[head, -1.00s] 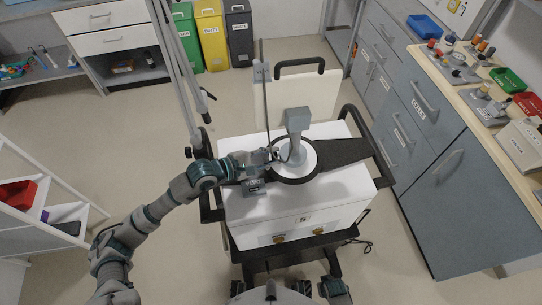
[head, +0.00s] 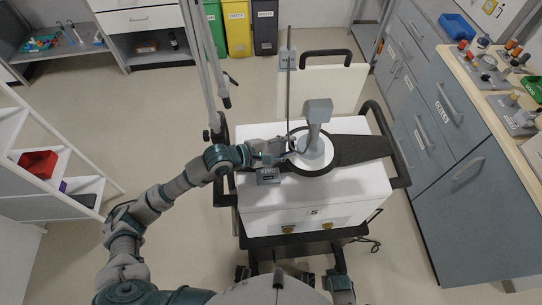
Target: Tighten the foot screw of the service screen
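A white cart-top unit (head: 345,188) stands in front of me. On it a grey upright piece (head: 318,112), which looks like the service screen seen from above, rises from a round white foot (head: 318,158) ringed in black. My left gripper (head: 287,148) is at the left side of this foot, with its fingertips close to or touching it. The foot screw cannot be made out; the gripper may hide it. The finger gap is too small to read. My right gripper is not in view.
A dark flat arm-like plate (head: 360,148) extends right of the foot. A small grey labelled block (head: 268,176) sits below the gripper. A thin pole (head: 289,85) rises behind. A counter with drawers (head: 450,110) stands right, a white shelf (head: 50,160) left. Open floor lies between.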

